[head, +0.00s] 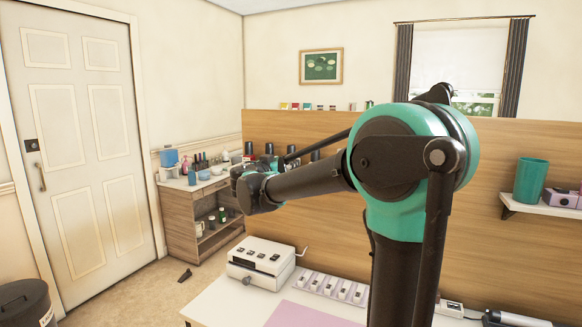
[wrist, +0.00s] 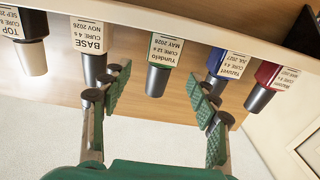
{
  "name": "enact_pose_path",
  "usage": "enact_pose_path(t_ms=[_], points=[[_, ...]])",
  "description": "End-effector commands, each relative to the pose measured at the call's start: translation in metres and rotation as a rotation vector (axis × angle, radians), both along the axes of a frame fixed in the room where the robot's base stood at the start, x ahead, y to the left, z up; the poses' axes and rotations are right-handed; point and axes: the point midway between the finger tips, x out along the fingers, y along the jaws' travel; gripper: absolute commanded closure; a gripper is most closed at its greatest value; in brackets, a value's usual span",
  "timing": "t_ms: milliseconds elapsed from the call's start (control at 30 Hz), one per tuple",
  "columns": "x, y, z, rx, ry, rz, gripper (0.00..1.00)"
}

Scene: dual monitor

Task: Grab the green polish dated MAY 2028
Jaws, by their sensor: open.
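Nothing is between the fingers. In the head view my gripper (head: 258,188) is in front of the wooden panel, and the dated bottle cannot be singled out there.
A blue bottle (wrist: 219,72) dated JUL 2027 and a red bottle (wrist: 262,94) are on the right. A white machine (head: 261,264) stands on the desk below my arm.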

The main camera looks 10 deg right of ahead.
Motion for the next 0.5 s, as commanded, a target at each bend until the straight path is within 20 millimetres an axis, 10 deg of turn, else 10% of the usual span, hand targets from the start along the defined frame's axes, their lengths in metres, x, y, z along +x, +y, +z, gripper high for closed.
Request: enact_pose_path(t_ms=[500], points=[[0.042, -0.026, -0.006, 0.000, 0.000, -0.003, 0.40]])
